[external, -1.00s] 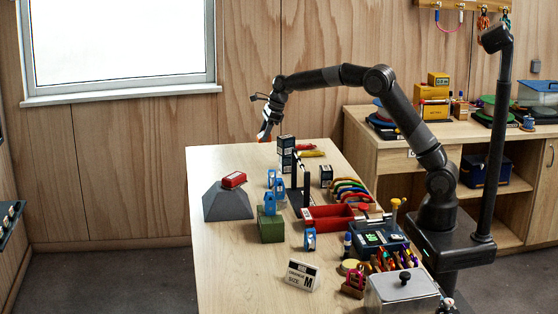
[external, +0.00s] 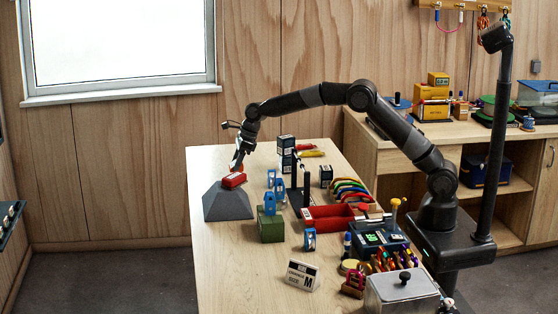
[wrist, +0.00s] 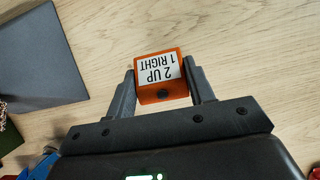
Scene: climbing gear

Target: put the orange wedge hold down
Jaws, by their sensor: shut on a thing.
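My gripper (wrist: 160,70) is shut on the orange wedge hold (wrist: 165,94). The hold has a white label reading "2 UP 1 RIGHT", upside down in the wrist view, and sits between the two fingertips. Pale wooden tabletop (wrist: 240,50) shows around it; I cannot tell whether the hold touches the wood. The hold is mostly hidden there.
The grey block (wrist: 45,60) is left of the hold in the wrist view. Blue-and-white devices (external: 270,203), a green block (external: 270,226) and dark stacked boxes (external: 286,150) stand to the right in the external view. Bare wood lies around the hold.

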